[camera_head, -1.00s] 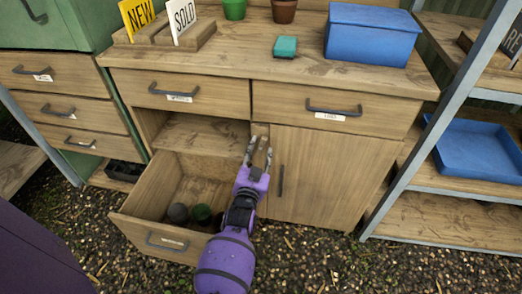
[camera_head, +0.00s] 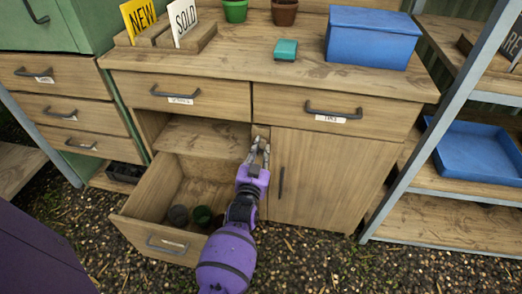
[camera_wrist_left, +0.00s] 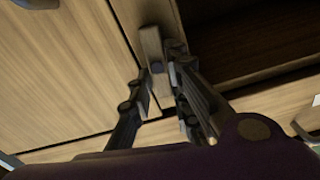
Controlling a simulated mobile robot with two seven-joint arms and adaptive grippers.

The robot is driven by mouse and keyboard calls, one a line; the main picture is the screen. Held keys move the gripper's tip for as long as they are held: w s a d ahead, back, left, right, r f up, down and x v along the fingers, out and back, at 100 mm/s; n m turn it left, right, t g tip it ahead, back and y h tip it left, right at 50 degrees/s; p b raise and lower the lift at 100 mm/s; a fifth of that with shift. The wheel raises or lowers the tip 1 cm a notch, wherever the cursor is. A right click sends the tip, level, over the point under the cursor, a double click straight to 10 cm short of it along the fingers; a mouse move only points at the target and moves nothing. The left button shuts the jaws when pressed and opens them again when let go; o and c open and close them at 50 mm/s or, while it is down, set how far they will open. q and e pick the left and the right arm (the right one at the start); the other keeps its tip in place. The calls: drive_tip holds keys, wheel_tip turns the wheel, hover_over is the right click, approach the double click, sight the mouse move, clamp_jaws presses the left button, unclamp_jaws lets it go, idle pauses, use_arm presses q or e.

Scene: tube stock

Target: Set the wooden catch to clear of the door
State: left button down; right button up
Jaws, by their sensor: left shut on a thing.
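The wooden catch (camera_wrist_left: 151,45) is a small light wooden bar with a dark pivot, on the post at the edge of the cupboard door (camera_wrist_left: 60,75). In the wrist view it stands nearly in line with the post, a little tilted; whether it overlaps the door edge I cannot tell. My left gripper (camera_wrist_left: 162,72) is shut on the catch, one finger on each side. In the head view my left gripper (camera_head: 260,146) is at the left edge of the closed door (camera_head: 325,180), and its fingers mostly hide the catch. My right gripper is not in view.
An open lower drawer (camera_head: 165,241) with several small pots juts out left of my left arm. The door has a dark upright handle (camera_head: 281,182). Drawers above are shut. A metal shelf with a blue tray (camera_head: 480,150) stands at the right. Gravel before the door is clear.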

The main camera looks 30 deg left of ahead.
use_arm(q)
drive_tip(key=shift+a+n, duration=0.1)
drive_tip(key=shift+n, duration=0.8)
drive_tip(key=c, duration=1.6)
unclamp_jaws()
drive_tip(key=shift+c, duration=0.2)
drive_tip(key=shift+s, duration=0.15)
drive_tip(key=v, duration=1.2)
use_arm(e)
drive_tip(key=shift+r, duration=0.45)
